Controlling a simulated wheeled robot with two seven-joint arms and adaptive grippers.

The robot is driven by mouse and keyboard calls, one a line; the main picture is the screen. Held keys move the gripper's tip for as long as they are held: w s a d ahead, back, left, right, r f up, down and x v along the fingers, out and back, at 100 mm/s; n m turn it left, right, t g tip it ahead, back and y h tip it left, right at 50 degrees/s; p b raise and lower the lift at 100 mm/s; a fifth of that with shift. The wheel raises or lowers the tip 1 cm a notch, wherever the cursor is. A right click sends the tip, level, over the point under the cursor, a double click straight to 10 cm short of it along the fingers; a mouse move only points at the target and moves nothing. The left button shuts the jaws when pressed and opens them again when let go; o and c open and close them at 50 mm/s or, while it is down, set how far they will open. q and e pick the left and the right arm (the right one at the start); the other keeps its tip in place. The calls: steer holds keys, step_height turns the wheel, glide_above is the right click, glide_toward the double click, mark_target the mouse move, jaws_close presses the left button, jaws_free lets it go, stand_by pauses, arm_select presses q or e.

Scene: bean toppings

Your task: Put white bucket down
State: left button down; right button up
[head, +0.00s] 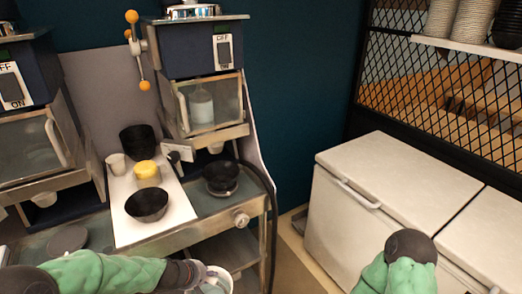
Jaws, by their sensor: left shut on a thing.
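The white bucket (228,277) is at the bottom of the head view, cut off by the lower edge. Only part of its rim and something greyish inside show. My left gripper (205,273) is at the bucket's left rim and shut on it. The bucket is in front of the metal counter, near its front edge, and I cannot see what is under it. My right arm shows at the lower right, but its gripper is out of view.
A white board (185,212) on the counter holds a black bowl (147,205), a yellow item (146,168) and a white cup (116,164). Another black bowl (221,177) stands to its right, under a machine (205,100). White chest freezers (395,185) stand at the right.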

arm_select(q)
steer(key=m, duration=0.1)
steer(key=d+m+g+h, duration=0.1)
steer(key=m, duration=0.1)
steer(key=shift+m+h, duration=0.3)
steer(key=m, duration=0.1)
steer(key=m+g, duration=0.1)
steer(key=s+m, duration=0.1)
steer(key=shift+d+f+g+h, duration=0.15)
steer(key=shift+f+g+h, duration=0.1)
steer(key=shift+g+h, duration=0.15)
steer(key=s+m+g, duration=0.1)
steer(key=m, duration=0.1)
steer(key=s+a+m+g, duration=0.1)
steer(key=m, duration=0.1)
steer(key=s+f+m+g+h, duration=0.1)
steer(key=m, duration=0.1)
steer(key=shift+s+a, duration=0.25)
steer(key=shift+a, duration=0.2)
